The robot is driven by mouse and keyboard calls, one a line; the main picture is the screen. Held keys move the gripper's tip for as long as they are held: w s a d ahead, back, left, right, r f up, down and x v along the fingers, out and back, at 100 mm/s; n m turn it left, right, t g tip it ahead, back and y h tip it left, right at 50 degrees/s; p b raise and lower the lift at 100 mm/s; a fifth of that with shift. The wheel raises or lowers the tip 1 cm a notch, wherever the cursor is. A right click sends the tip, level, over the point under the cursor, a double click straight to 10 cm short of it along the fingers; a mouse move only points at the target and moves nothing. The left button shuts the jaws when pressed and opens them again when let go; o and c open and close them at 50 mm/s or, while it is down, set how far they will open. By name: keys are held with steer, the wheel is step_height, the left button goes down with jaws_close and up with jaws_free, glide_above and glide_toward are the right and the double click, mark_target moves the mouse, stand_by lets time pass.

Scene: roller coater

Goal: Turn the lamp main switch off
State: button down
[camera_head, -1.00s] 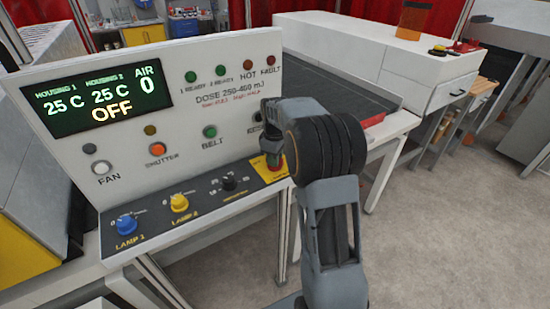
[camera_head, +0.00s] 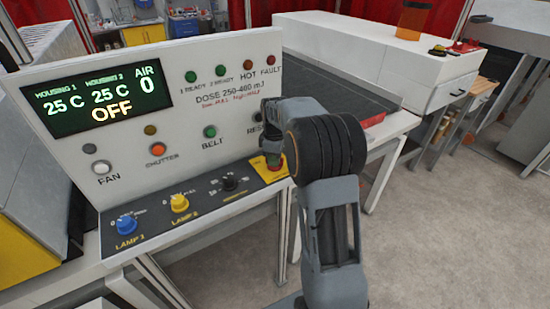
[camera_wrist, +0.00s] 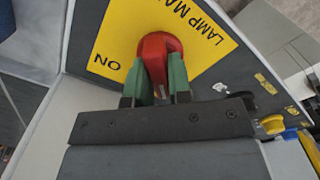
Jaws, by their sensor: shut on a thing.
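The lamp main switch is a red knob (camera_wrist: 158,46) on a yellow plate (camera_wrist: 203,42) lettered "LAMP MA..." and "ON" in the wrist view. The rest of the lettering is out of view or covered. My gripper (camera_wrist: 154,88) is shut on the red knob, with one green fingertip on each side of it. In the head view the red knob (camera_head: 274,163) shows only in part under my gripper (camera_head: 272,150), at the right end of the dark sloping control strip. The knob's pointer direction cannot be made out.
The upright panel (camera_head: 230,70) stands close behind my gripper, with lamps, buttons and a display (camera_head: 95,100) reading "OFF". A blue knob (camera_head: 126,225), a yellow knob (camera_head: 179,203) and a black knob (camera_head: 229,183) sit left along the strip. Open floor lies to the right.

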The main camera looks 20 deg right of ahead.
steer(key=c, duration=1)
jaws_free()
steer(key=shift+c, duration=0.2)
step_height(320, 180, up, 14)
steer(key=shift+b, duration=0.3)
steer(key=f+m, duration=0.4)
steer(key=shift+s+a+f+m, duration=0.1)
steer(key=shift+s+f+m, duration=0.1)
steer(key=shift+m, duration=0.2)
steer(key=s+a+f+m+t, duration=0.2)
steer(key=s+a, duration=0.3)
steer(key=s, duration=0.6)
steer(key=s+a+f+m+t, duration=0.1)
steer(key=s+a, duration=0.4)
steer(key=s, duration=0.6)
steer(key=m+t, duration=0.1)
steer(key=m, duration=0.1)
steer(key=shift+f+m, duration=0.4)
